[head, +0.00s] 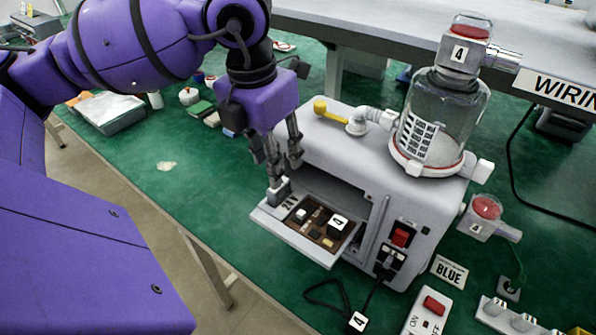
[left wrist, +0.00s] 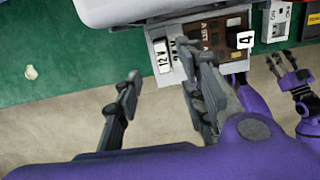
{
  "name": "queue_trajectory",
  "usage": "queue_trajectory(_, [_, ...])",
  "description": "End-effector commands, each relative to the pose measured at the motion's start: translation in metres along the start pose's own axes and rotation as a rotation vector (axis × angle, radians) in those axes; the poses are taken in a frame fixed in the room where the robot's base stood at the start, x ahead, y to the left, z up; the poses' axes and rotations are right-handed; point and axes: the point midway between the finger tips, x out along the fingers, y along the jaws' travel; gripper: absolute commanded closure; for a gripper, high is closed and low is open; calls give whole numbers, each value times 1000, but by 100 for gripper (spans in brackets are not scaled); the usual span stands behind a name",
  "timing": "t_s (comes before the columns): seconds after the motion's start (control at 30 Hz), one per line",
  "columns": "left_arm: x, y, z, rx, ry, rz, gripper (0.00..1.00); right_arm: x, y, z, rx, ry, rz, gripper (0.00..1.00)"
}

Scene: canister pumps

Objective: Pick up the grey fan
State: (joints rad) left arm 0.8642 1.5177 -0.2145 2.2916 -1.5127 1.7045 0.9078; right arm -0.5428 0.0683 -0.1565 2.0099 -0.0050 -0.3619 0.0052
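I cannot pick out the grey fan with certainty among the small parts in the open drawer (head: 322,258). The drawer holds a black block (head: 338,227) marked 4, small brown, yellow and grey parts, and a white voltage label near its left end. It also shows in the left wrist view (left wrist: 222,76). My left gripper (head: 285,174) points down at the drawer's left end, its fingers apart with nothing visible between them. In the left wrist view its fingers (left wrist: 162,66) are spread too. My right gripper (left wrist: 284,63) shows only there, empty, fingers apart.
The grey pump machine (head: 350,150) with a glass canister (head: 437,120) stands right behind the drawer. A red-buttoned unit (head: 485,212), a switch box (head: 428,312) and cables lie on the green table to the right. The green surface left of the machine is mostly clear.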

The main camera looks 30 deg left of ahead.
Motion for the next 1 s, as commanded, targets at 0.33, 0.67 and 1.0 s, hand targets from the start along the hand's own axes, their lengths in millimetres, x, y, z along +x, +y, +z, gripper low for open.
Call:
queue_trajectory(0.33, [29, 1, 2, -2, -2, 12, 62, -13, 7, 40, -4, -75, 10, 60])
queue_trajectory(0.67, [72, -3, 6, -3, -2, 11, 62, -10, 6, 18, -6, -36, 7, 60])
queue_trajectory(1.0, [76, -3, 6, -2, -4, 12, 70, -9, 5, 14, -6, -29, 5, 60])
